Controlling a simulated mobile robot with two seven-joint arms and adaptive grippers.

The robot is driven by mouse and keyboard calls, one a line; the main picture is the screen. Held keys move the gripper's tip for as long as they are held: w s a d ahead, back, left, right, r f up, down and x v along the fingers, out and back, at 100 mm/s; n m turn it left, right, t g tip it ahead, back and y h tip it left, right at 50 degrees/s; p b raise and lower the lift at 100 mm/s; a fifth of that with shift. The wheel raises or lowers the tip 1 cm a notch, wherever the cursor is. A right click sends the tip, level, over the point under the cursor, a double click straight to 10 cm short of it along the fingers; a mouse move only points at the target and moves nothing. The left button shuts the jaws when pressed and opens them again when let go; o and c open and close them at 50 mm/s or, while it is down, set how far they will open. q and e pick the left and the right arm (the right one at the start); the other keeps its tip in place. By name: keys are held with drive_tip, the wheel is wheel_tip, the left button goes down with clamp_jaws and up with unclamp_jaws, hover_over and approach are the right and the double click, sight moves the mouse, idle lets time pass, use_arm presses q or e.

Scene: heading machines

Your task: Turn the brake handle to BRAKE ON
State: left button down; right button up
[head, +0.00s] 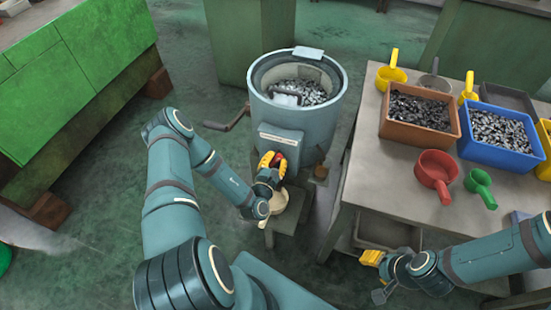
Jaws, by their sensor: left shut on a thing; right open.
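A grey-blue drum machine (338,112) stands in the middle, with a pale label plate (277,138) on its front housing. My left gripper (272,164) is at the front of this housing, just below the label. Its yellow fingers are shut on a small red part, the brake handle (279,158). The fingers hide most of the handle, so its angle cannot be told. The label's lettering is too small to read. My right gripper (372,265) is open and empty, low beside the table's front edge, well away from the machine.
A dark crank (228,120) sticks out on the drum's left side. Metal parts fill the drum's open top. The table (385,185) at right holds a brown bin (420,133), a blue bin (520,152) and red, green and yellow scoops. Green cabinets (75,70) stand at left.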

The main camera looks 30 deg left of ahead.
use_arm(q)
drive_tip(key=shift+a+r+n+p, duration=0.1)
drive_tip(key=shift+r+n+p, duration=0.1)
drive_tip(key=shift+n+p, duration=0.85)
drive_tip(key=n+p, duration=0.1)
drive_tip(key=n, duration=0.3)
drive_tip(key=shift+a+p, duration=0.1)
drive_tip(key=shift+p, duration=0.2)
drive_tip(key=n+p, duration=0.1)
drive_tip(key=n, duration=0.2)
drive_tip(key=shift+a, duration=0.1)
drive_tip(key=shift+f+n+p, duration=0.15)
drive_tip(key=shift+n+p, duration=0.3)
drive_tip(key=shift+n, duration=1)
drive_tip(key=c, duration=0.8)
unclamp_jaws()
drive_tip(key=shift+s, duration=0.15)
